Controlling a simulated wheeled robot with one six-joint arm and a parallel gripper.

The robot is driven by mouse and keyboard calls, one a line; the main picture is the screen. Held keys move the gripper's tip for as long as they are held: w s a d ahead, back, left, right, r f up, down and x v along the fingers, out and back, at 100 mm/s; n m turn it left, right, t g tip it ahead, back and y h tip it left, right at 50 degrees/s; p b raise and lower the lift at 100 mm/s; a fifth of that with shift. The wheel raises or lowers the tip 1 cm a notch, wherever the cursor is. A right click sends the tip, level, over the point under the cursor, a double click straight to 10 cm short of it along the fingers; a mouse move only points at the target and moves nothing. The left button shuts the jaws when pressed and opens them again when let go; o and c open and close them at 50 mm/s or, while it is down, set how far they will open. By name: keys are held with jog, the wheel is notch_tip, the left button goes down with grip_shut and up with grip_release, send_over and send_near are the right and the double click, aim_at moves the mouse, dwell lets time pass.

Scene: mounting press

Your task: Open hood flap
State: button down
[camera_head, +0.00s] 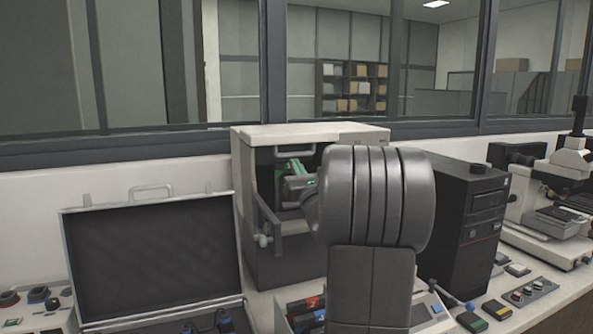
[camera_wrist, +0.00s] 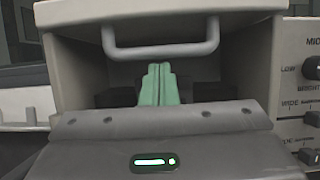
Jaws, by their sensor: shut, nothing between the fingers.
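The mounting press is a box-shaped machine with a pale top (camera_head: 310,133) and a grey body, standing behind my arm. Its hood flap (camera_wrist: 75,14) is the pale panel across the top of the wrist view, with a grey bar handle (camera_wrist: 160,52) on it. The handle also shows in the head view (camera_head: 283,152). Below the flap is a dark opening. My gripper (camera_wrist: 160,70) has green fingers, pressed together and empty. In the wrist view their tips are just below the handle bar; I cannot tell whether they touch it. In the head view my gripper (camera_head: 299,166) is at the press front, partly hidden by my arm.
A control panel with knobs (camera_wrist: 311,67) is right of the opening. An open case (camera_head: 155,248) stands left of the press. A black computer tower (camera_head: 475,215) and a microscope (camera_head: 560,185) stand to the right. A grey lever (camera_head: 265,220) is on the press's left side.

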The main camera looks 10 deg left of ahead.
jog(key=shift+r, duration=0.1)
jog(key=shift+s+d+r+p, duration=0.15)
jog(key=shift+r+p, duration=0.25)
jog(key=shift+p, duration=0.6)
jog(key=shift+r+g+p, duration=0.2)
jog(key=shift+g+p, duration=0.1)
jog(key=shift+p, duration=0.05)
